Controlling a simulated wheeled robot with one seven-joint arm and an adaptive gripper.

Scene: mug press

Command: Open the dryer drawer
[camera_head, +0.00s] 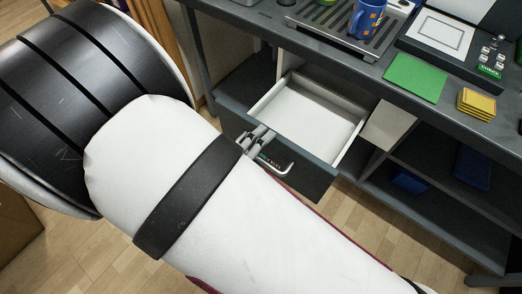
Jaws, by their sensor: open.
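A drawer (308,118) under the grey worktop is pulled out, with an empty white inside and a dark grey front. A light bar handle (279,167) sits on the front. My gripper (262,143) is at the drawer front, by the left part of the handle. It is open. My white arm covers much of the gripper, so I cannot tell whether its fingers touch the handle. A label on the front beside the gripper is partly hidden.
The worktop (440,112) carries a blue mug (367,19) on a slatted tray (335,27), a green mat (415,79), a stack of yellow pieces (476,104) and a panel with a green label (491,70). Open shelves below hold blue items (409,181). Wooden floor lies in front.

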